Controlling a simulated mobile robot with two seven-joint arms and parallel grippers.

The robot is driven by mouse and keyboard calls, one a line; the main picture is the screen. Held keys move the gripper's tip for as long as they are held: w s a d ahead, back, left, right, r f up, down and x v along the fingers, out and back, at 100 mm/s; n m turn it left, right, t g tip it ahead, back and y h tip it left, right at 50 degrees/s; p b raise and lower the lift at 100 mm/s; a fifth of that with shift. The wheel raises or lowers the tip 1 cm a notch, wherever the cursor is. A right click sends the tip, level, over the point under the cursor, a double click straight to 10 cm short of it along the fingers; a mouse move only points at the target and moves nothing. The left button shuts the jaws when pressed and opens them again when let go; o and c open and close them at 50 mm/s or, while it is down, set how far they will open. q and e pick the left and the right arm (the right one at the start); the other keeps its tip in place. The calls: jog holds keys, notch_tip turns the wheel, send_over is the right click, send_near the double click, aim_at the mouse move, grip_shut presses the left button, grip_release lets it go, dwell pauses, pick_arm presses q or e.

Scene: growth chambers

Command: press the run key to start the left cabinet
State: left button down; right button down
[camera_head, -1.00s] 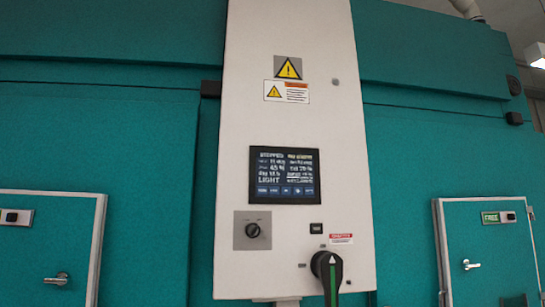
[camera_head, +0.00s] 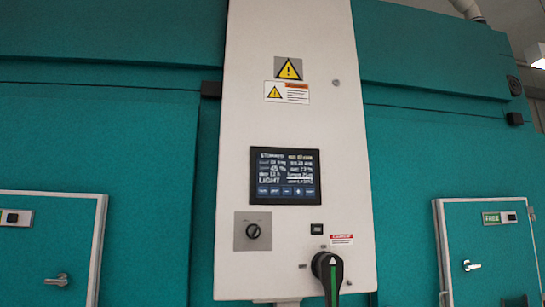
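A white control panel (camera_head: 295,120) stands upright in the middle of the view. Its dark touchscreen (camera_head: 285,175) shows light text that seems to read STOPPED at the upper left and LIGHT lower down. A row of small blue keys (camera_head: 286,191) runs along the screen's bottom edge; their labels are too small to read, so I cannot tell which is the run key. Neither of my grippers shows in the view.
Below the screen are a small black knob (camera_head: 253,231) on a grey plate and a large black rotary handle (camera_head: 329,270) with a green stripe. Teal cabinet walls flank the panel. A left door (camera_head: 50,250) and a right door (camera_head: 488,250), tagged FREE, have metal handles.

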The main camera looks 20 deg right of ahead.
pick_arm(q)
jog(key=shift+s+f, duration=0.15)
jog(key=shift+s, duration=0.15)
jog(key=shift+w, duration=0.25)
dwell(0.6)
